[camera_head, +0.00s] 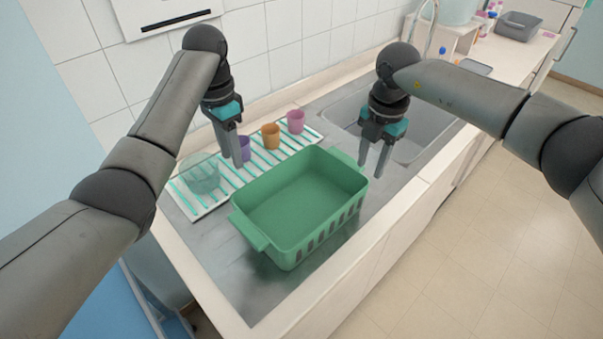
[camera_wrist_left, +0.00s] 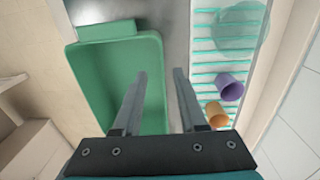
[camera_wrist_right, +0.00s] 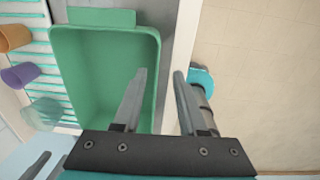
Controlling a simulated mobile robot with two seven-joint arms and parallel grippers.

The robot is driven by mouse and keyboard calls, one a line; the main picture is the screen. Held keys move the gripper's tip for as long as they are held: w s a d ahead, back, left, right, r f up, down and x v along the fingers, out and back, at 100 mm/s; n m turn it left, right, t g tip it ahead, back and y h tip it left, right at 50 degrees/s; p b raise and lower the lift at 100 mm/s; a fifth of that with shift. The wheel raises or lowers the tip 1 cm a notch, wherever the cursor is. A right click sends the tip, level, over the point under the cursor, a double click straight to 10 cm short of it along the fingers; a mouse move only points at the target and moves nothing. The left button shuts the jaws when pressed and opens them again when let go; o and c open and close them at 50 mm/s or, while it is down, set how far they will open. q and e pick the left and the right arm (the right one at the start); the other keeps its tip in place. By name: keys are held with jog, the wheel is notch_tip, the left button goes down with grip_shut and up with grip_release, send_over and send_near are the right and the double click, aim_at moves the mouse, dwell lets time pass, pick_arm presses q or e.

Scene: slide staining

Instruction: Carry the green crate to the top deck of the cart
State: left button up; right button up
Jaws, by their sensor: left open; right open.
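The green crate (camera_head: 300,200) stands upright and empty on the metal counter, with a lug at each short end. It also shows in the left wrist view (camera_wrist_left: 95,85) and the right wrist view (camera_wrist_right: 95,75). My left gripper (camera_head: 233,165) is open and empty, above the crate's back-left side near the cups. My right gripper (camera_head: 370,170) is open and empty, above the crate's far right end. Neither gripper visibly touches the crate. I cannot identify the cart for certain; a blue-edged structure (camera_head: 152,300) shows partly at lower left, below the counter.
A striped drying mat (camera_head: 215,193) behind the crate holds a clear beaker (camera_head: 202,174), a purple cup (camera_head: 244,148), an orange cup (camera_head: 270,136) and a pink cup (camera_head: 296,121). A sink (camera_head: 432,128) lies to the right. A tiled wall stands behind; floor (camera_head: 455,265) in front is clear.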

jog(key=shift+w, duration=0.4)
pick_arm(q)
send_over(247, 214)
jog(key=f, duration=1.5)
jog(key=shift+w+a, duration=0.1)
jog(key=shift+w, duration=0.1)
pick_arm(e)
jog(key=f, duration=1.5)
jog(key=shift+a, duration=0.2)
pick_arm(q)
grip_shut()
pick_arm(e)
grip_shut()
